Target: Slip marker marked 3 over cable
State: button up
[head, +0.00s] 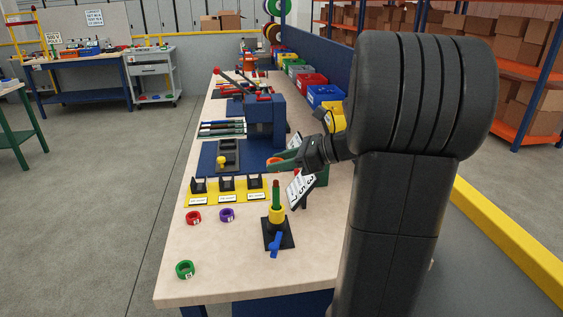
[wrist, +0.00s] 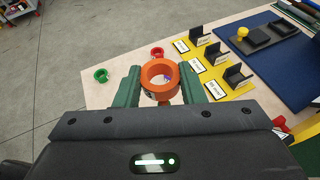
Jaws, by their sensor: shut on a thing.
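My gripper (head: 281,161) has green fingers and is shut on an orange ring marker (head: 273,160). The wrist view shows the orange marker (wrist: 159,79) pinched between the fingertips (wrist: 159,90), its hole facing the camera. I cannot read a number on it. The cable (head: 276,195) stands upright, green with a reddish tip, on a black base (head: 278,234). A yellow ring (head: 277,215) is around its lower part. In the head view the orange marker appears above the cable tip, apart from it.
Loose red (head: 193,217), purple (head: 227,214) and green (head: 185,269) ring markers lie on the bench. A blue piece (head: 274,244) is at the stand. Black holders on yellow strips (head: 228,194) are to the left.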

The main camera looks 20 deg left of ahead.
jog(key=shift+f+b, duration=1)
jog(key=shift+f, duration=0.05)
jog(key=shift+f+b, duration=0.6)
jog(key=shift+f, duration=2.25)
jog(key=o, duration=1)
jog(key=v, duration=1.3)
jog(key=shift+d+r, duration=0.2)
jog(key=shift+d, duration=0.15)
